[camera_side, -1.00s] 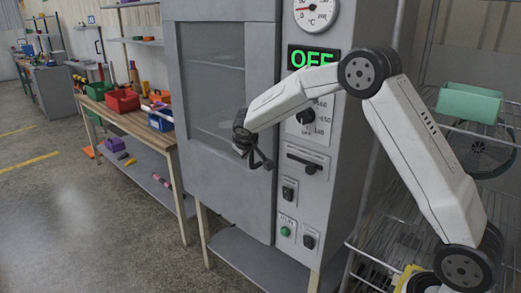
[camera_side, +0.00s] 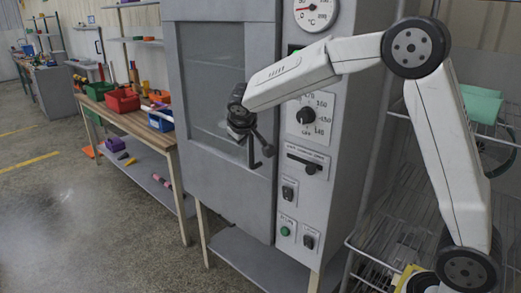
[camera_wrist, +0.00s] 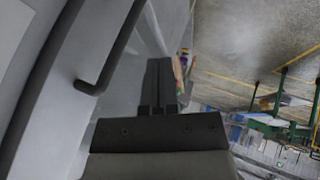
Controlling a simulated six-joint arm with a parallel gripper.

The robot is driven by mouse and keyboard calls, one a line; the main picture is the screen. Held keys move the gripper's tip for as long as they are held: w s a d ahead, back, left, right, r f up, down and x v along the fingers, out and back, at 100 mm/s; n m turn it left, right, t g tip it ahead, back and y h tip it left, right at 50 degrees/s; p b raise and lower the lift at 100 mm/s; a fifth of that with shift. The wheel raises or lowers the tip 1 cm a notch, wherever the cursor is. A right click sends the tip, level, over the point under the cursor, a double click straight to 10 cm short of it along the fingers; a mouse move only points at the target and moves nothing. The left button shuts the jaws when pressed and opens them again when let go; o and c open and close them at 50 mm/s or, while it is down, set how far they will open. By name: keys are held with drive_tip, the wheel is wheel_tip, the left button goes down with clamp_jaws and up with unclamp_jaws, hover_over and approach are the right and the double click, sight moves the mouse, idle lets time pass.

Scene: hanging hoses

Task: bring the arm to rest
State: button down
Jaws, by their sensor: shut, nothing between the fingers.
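My gripper (camera_side: 254,155) hangs in front of the oven's glass door in the side view, pointing down, empty, with its fingers together. In the wrist view its closed dark fingers (camera_wrist: 160,85) show in the middle. The oven (camera_side: 220,190) is a tall grey cabinet with a glass window in its door. The oven's control panel (camera_side: 308,150) lies right of my gripper, with a round knob, a black lever and buttons. A dark handle bar (camera_wrist: 115,50) shows close by at the left of the wrist view. My gripper appears apart from it.
A workbench (camera_side: 150,135) with red and blue bins stands left of the oven. A wire rack (camera_side: 400,235) with a green bin (camera_side: 482,103) is at the right. The floor (camera_side: 80,230) at the front left is clear.

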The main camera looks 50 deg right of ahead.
drive_tip(key=shift+s, duration=0.1)
drive_tip(key=s+a+f+g+y, duration=0.1)
drive_tip(key=s+f, duration=0.5)
drive_tip(key=s, duration=0.6)
drive_tip(key=s+a+f+g+y, duration=0.1)
drive_tip(key=s+a+f+y, duration=0.3)
drive_tip(key=s, duration=0.9)
wheel_tip(320, 180, down, 3)
drive_tip(key=shift+s+a+g, duration=0.3)
drive_tip(key=shift+a+g, duration=0.1)
drive_tip(key=shift+a, duration=0.1)
drive_tip(key=shift+w+r, duration=0.1)
